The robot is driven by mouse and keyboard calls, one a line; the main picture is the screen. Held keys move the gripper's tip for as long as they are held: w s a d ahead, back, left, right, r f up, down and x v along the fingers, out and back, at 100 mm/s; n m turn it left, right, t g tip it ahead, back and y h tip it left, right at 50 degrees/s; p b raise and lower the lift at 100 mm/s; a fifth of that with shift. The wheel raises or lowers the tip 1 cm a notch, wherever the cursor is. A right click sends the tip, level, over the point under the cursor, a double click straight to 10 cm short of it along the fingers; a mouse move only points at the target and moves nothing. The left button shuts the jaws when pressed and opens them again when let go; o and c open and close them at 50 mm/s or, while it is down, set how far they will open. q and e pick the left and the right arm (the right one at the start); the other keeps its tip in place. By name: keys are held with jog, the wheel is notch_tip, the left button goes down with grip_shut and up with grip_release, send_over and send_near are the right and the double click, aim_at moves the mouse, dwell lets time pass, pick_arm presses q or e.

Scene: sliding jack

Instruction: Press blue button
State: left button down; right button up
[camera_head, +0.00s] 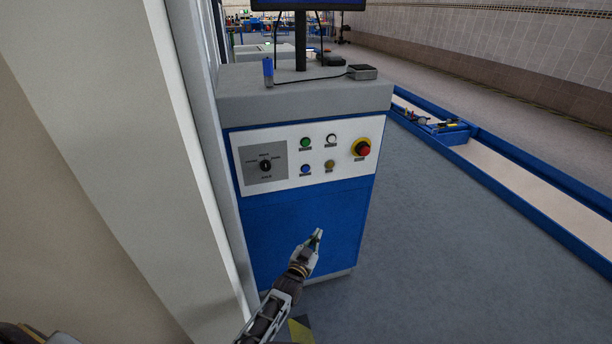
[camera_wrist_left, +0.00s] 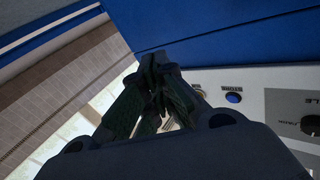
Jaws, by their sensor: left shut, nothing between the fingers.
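The blue button (camera_head: 305,169) is on the white control panel (camera_head: 345,170) of a blue and grey cabinet. It sits in the panel's lower row, below a green button (camera_head: 305,143) and left of a yellow one (camera_head: 329,164). My left gripper (camera_head: 317,233) is shut and empty, in front of the blue cabinet face below the panel. In the left wrist view the shut fingers (camera_wrist_left: 158,62) point toward the blue face, and the blue button (camera_wrist_left: 233,98) shows to their right, apart from them. My right gripper is not in view.
The panel also has a black rotary knob (camera_head: 265,165), a white button (camera_head: 331,139) and a red emergency stop (camera_head: 362,148) on yellow. A beige wall (camera_head: 120,120) stands close on the left. Grey floor (camera_head: 450,260) is open on the right, before a blue-edged channel (camera_head: 540,180).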

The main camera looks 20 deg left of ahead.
aim_at(306, 169)
pick_arm(q)
notch_tip(306, 169, up, 20)
jog(key=w+a+t+y+b, duration=0.1)
jog(key=w+t+b, duration=0.1)
jog(key=t+b, duration=0.2)
jog(key=shift+w+a+f+t+b, duration=0.2)
jog(key=shift+t+b, duration=0.2)
jog(key=shift+t, duration=0.6)
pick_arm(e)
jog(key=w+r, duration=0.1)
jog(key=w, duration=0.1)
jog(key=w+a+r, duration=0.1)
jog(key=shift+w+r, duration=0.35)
pick_arm(q)
jog(key=shift+w, duration=0.1)
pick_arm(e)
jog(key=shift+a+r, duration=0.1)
